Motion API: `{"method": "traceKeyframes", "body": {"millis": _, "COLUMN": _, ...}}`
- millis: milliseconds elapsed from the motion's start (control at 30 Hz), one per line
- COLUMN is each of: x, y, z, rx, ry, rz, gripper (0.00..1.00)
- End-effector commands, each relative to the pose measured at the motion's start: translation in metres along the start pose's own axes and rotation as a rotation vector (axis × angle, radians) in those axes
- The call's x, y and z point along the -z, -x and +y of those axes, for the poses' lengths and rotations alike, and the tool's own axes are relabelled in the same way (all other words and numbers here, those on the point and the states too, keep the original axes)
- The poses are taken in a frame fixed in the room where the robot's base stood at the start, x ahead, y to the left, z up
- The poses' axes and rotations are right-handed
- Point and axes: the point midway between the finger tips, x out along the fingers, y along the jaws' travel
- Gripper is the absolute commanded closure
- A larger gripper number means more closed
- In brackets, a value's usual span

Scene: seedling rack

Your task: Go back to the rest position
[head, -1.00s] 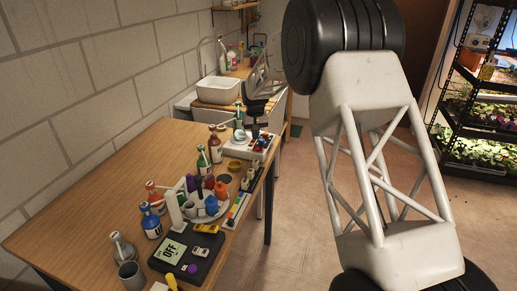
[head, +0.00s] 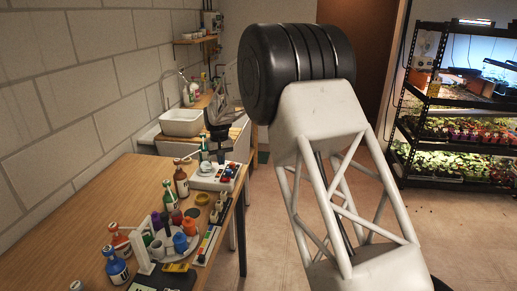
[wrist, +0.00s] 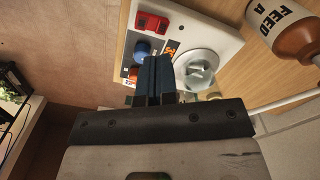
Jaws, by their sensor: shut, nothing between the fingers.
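My gripper (wrist: 155,72) is shut and empty, its two dark blue fingers together in the wrist view. In the head view the dark end of my arm (head: 217,118) hangs above the far end of the wooden table, partly hidden behind my large black joint. Below it stands a white device (head: 209,184) with a round plate and coloured buttons. The wrist view shows this device (wrist: 222,28) just beyond the fingers; I cannot tell the exact gap.
The wooden table (head: 75,215) holds brown bottles (head: 181,180), a round tray with coloured pots, and blue (head: 115,266) and red-capped bottles. A sink (head: 181,123) stands behind. A lit seedling rack (head: 455,130) is at the right. Open floor lies between.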

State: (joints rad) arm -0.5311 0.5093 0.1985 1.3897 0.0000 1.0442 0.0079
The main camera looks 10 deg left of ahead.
Motion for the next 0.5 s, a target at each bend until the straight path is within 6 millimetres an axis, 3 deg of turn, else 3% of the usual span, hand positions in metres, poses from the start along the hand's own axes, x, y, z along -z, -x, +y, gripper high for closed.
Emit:
{"method": "traceKeyframes", "body": {"millis": 267, "x": -0.016, "y": 0.019, "z": 0.016, "rx": 0.0, "ry": -0.016, "rz": 0.009, "gripper": 1.0}}
{"method": "traceKeyframes", "body": {"millis": 500, "x": -0.059, "y": 0.056, "z": 0.051, "rx": -0.001, "ry": -0.054, "rz": 0.025, "gripper": 1.0}}
